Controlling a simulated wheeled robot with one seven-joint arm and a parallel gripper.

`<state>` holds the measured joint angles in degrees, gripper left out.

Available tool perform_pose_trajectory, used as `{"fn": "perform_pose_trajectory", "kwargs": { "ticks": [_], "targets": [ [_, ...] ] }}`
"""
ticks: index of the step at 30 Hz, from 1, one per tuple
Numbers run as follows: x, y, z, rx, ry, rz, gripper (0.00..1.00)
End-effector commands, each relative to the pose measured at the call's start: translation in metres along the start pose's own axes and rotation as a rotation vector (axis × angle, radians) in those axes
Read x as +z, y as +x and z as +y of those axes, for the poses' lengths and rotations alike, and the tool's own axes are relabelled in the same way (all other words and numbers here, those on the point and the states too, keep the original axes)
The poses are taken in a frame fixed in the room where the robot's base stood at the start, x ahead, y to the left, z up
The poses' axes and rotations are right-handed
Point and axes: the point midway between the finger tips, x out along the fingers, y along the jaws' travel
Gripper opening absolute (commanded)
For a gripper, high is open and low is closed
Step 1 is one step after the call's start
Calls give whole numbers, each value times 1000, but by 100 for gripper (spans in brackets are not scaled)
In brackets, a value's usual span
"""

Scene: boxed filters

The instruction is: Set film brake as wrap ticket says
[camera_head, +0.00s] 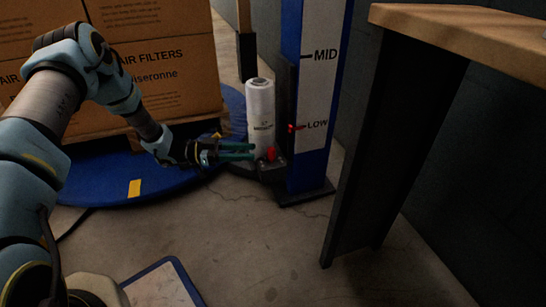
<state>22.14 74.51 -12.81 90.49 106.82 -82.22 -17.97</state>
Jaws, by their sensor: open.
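A white film roll (260,103) stands upright against the mast (316,100), with small print on it that I cannot read surely. A red knob (270,154), which looks like the film brake, sits on a dark bracket (272,171) under the roll. The knob's setting is too small to tell. My gripper (252,151) is open, its green fingers pointing right at the knob, with the tips close to it. I cannot tell whether they touch. A red pointer (292,128) stands beside the LOW mark on the mast; MID is higher up. I cannot make out a wrap ticket.
Stacked air filter cartons (175,75) stand on a blue turntable (105,190) with a yellow mark (134,188). A wooden-topped table (470,30) with a dark leg stands at right. A blue-edged white panel (160,287) shows at the bottom. The middle floor is clear.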

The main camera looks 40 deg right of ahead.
Motion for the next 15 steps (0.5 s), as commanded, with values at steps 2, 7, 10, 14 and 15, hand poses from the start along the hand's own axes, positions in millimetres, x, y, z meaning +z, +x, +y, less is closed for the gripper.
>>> {"fn": "perform_pose_trajectory", "kwargs": {
  "ticks": [2,7,10,14,15],
  "targets": [
    [4,17,0,1,0,2,44],
    [3,47,0,-1,1,0,44],
    [3,61,0,-1,1,0,44],
    [2,73,-1,-2,1,-1,44],
    [2,75,-1,-3,1,-1,44]
  ]
}}
